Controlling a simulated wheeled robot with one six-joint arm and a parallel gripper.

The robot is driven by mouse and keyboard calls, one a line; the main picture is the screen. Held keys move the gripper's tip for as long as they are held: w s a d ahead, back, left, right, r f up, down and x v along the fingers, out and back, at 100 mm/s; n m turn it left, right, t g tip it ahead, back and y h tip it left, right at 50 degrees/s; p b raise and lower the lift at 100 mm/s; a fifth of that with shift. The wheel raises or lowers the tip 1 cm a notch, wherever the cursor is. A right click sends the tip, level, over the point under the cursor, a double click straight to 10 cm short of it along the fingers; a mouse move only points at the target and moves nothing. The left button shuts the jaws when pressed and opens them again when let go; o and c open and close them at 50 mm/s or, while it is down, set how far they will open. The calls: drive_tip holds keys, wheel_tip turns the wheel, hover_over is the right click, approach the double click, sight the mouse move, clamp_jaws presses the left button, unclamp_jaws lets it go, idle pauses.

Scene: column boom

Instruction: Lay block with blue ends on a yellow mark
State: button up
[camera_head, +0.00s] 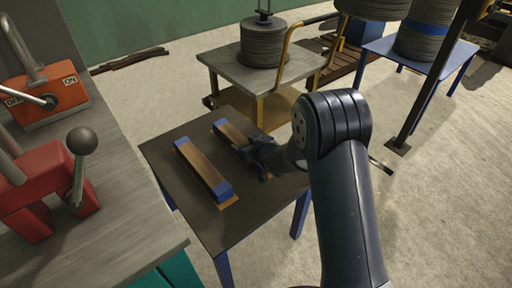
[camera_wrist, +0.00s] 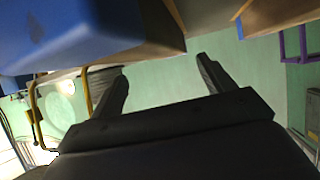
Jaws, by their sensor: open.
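One wooden block with blue ends (camera_head: 203,168) lies on the dark-topped small table (camera_head: 160,152) in the head view. An orange-yellow mark (camera_head: 229,203) shows at its near end; how much lies under the block is hidden. A second block with a blue end (camera_head: 229,131) lies behind it to the right, partly hidden by my gripper. My gripper (camera_head: 258,160) is low over the right part of the table, beside the blocks. In the wrist view, its two fingers (camera_wrist: 163,78) are apart with nothing between them. A large blue block end (camera_wrist: 100,32) is close at upper left.
A grey bench with red and orange lever boxes (camera_head: 45,100) stands at left. A cart (camera_head: 245,75) with a coiled reel (camera_head: 263,45) stands behind the table. A blue-legged table (camera_head: 455,58) and dark post (camera_head: 425,90) are at right.

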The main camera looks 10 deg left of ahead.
drive_tip(key=v, duration=0.7)
drive_tip(key=shift+s+d+r, duration=0.15)
drive_tip(key=shift+s+d, duration=0.05)
drive_tip(key=shift+s, duration=0.1)
